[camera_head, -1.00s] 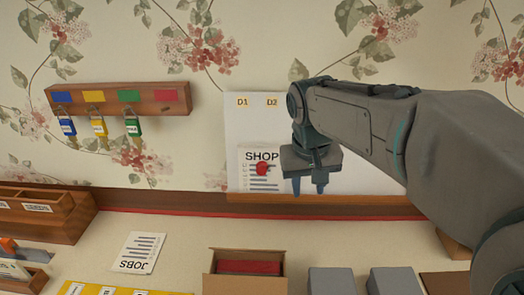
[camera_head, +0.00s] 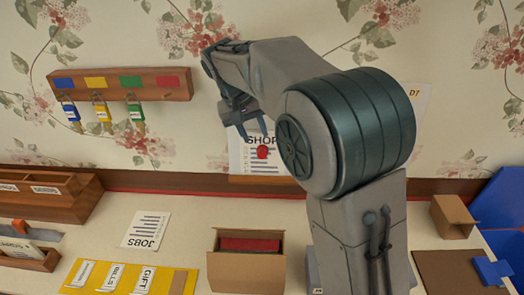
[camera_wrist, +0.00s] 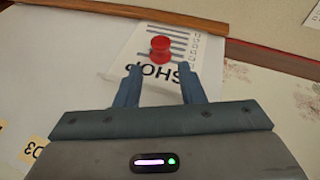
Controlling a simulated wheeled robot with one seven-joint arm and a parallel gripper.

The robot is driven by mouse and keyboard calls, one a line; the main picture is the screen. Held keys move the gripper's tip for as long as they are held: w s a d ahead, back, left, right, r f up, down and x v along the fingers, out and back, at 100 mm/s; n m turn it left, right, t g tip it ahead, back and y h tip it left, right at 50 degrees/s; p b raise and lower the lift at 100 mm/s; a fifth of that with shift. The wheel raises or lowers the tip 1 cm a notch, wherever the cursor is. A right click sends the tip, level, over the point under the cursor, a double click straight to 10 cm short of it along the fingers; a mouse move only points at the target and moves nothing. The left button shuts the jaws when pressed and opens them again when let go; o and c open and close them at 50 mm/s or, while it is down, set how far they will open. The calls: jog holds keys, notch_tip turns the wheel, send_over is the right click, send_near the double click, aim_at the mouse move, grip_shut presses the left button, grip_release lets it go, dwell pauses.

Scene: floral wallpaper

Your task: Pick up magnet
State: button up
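The red magnet (camera_head: 263,152) sits on the white SHOP paper (camera_head: 243,165) on the wall board. In the wrist view the magnet (camera_wrist: 160,48) stands out from the paper (camera_wrist: 205,40), just beyond my fingertips and roughly midway between them. My gripper (camera_head: 254,130) is open, with its two fingers apart and nothing between them; it also shows in the wrist view (camera_wrist: 160,75). In the head view my gripper is just above and left of the magnet. My arm hides most of the board.
A wooden rack (camera_head: 120,84) with several coloured padlocks hangs to the left. Below on the counter are an open cardboard box (camera_head: 245,272), a JOBS sheet (camera_head: 147,230), a yellow strip with labels (camera_head: 130,278) and a wooden organizer (camera_head: 55,205). A small box (camera_head: 453,220) stands at right.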

aim_at(261, 149)
jog(key=shift+p+x, duration=0.35)
jog(key=shift+x, duration=3.15)
jog(key=c, duration=0.6)
